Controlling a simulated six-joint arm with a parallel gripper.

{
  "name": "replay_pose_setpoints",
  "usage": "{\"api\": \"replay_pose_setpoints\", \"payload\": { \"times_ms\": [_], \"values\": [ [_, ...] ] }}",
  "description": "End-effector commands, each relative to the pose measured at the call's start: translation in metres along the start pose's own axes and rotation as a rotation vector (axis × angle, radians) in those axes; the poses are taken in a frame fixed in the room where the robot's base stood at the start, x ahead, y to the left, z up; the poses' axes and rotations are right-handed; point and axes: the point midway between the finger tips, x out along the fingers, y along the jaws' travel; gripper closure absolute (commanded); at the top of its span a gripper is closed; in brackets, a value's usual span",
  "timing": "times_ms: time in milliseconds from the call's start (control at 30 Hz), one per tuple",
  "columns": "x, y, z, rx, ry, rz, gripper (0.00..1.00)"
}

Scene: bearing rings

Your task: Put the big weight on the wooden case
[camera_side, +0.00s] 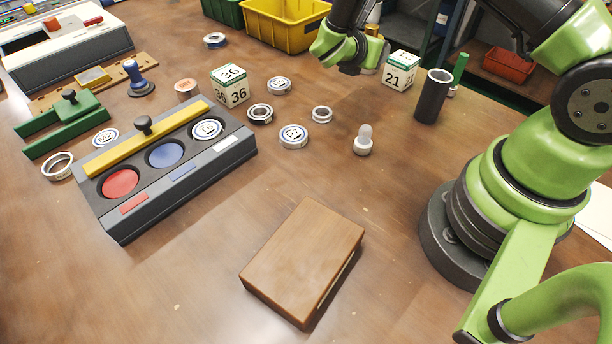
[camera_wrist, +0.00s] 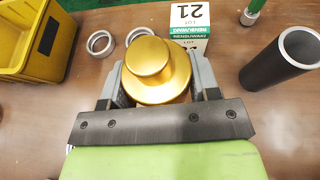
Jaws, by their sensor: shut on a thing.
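The big weight (camera_wrist: 155,65) is brass-coloured, with a round knob on a wider body. My gripper (camera_wrist: 157,85) is shut on it, one finger on each side, in the wrist view. In the side view my gripper (camera_side: 350,58) is at the top centre and hides most of the weight; a little gold (camera_side: 372,30) shows behind it. I cannot tell whether the weight's base touches the table. The wooden case (camera_side: 305,258) is a flat, closed brown box at the lower centre of the side view, well apart from my gripper. Its top is bare.
A lot cube (camera_side: 400,70) and a dark tube (camera_side: 433,96) stand right of my gripper. A grey sorting tray (camera_side: 178,166) is at left; a yellow bin (camera_side: 285,24) is behind. Table around the case is clear.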

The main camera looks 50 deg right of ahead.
Motion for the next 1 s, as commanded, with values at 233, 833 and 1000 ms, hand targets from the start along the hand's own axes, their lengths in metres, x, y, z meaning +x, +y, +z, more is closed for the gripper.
{"api": "replay_pose_setpoints", "payload": {
  "times_ms": [233, 833, 1000],
  "values": [
    [-0.04, -0.066, -0.024, 0.193, -0.003, -0.463, 1.0],
    [-0.222, -0.16, -0.084, 0.645, -0.003, -1.559, 1.0],
    [-0.275, -0.16, -0.093, 0.753, -0.002, -1.817, 1.0]
  ]
}}
